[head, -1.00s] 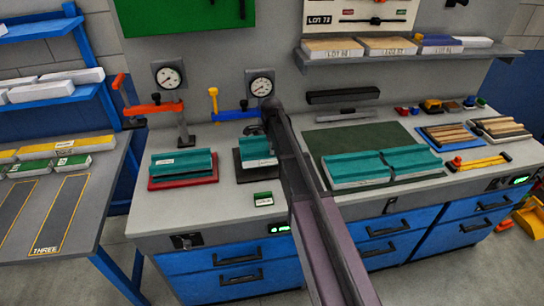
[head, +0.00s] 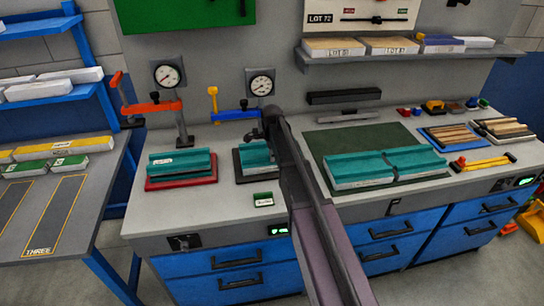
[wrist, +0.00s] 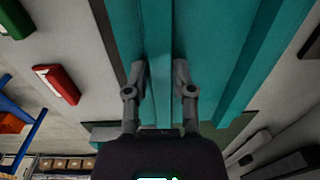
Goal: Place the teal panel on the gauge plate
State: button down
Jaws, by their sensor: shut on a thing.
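My gripper (wrist: 158,74) is shut on the raised rib of a teal panel (wrist: 215,40) in the wrist view, one finger on each side. In the head view my arm hides most of the hand. It ends above a teal panel (head: 254,154) at the middle of the bench, over a black plate (head: 245,179) with a round gauge (head: 261,84) behind it. I cannot tell whether that panel's underside touches the plate. Another teal panel (head: 181,161) lies on a red plate (head: 180,184) to the left, with its own gauge (head: 168,74).
Two teal-topped panels (head: 360,168) lie side by side on a green mat (head: 340,138) at right. A blue-armed clamp (head: 232,115) and an orange-armed clamp (head: 152,107) stand behind the plates. A small green-topped block (head: 263,199) sits in front of the black plate.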

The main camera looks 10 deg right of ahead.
jog(key=shift+c, duration=2.2)
grip_release()
jog(key=shift+r, duration=0.15)
notch_tip(320, 180, up, 12)
jog(key=p, duration=1.2)
jog(key=shift+s, duration=0.25)
jog(key=s+n, duration=1.8)
jog(key=s, duration=1)
jog(key=shift+s+d, duration=0.15)
jog(key=shift+s, duration=0.2)
